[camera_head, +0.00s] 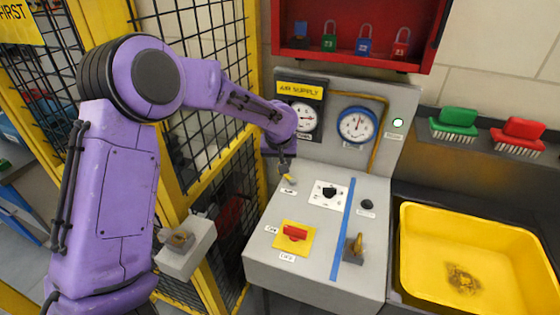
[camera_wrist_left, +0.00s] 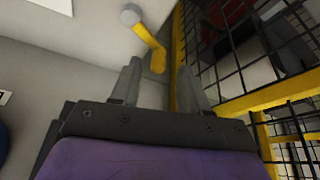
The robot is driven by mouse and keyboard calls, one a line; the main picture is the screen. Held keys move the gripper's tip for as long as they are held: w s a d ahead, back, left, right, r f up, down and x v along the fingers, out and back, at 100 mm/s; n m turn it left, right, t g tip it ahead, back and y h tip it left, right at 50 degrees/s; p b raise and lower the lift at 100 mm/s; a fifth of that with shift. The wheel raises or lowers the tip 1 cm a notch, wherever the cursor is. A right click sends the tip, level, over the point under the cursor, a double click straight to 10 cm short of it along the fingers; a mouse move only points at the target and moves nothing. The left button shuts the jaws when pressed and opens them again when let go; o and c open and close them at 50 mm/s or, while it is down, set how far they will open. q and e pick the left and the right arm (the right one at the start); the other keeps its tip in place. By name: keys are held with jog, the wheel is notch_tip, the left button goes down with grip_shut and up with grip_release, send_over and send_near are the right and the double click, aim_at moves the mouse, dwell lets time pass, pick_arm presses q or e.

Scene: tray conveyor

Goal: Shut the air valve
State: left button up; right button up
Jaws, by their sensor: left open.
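The air valve's yellow lever (camera_head: 287,177) is on the grey console, just below the AIR SUPPLY panel (camera_head: 300,91). In the left wrist view the lever (camera_wrist_left: 150,42) runs slanted from a round grey pivot (camera_wrist_left: 131,15). My left gripper (camera_head: 284,166) points down at the lever from above. In the left wrist view its two fingers (camera_wrist_left: 159,70) are apart, and the lever's free end appears between the fingertips. I see no clear contact. The gripper partly hides the lever in the head view. My right gripper is not in view.
Two gauges, one a blue-rimmed gauge (camera_head: 358,125), stand behind. A yellow mesh fence (camera_head: 180,205) is close left; a yellow tub (camera_head: 480,222) is right.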

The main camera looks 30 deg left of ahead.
pick_arm(q)
jog(key=x, duration=0.3)
jog(key=shift+w+r, duration=0.15)
jog(key=shift+w, duration=0.2)
jog(key=shift+s, duration=0.35)
jog(key=shift+w, duration=0.1)
grip_shut()
jog(key=s+n+p, duration=0.1)
jog(key=n+p, duration=0.1)
jog(key=n+g+y+p, duration=0.1)
jog(key=n, duration=0.1)
jog(key=s+n+p, duration=0.1)
jog(key=p, duration=0.1)
jog(key=shift+s+d+n+g+y+p, duration=0.15)
jog(key=shift+s+n+g+y+p, duration=0.15)
jog(key=shift+n+y, duration=0.1)
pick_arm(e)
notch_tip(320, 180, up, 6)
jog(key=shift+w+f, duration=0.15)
pick_arm(q)
grip_release()
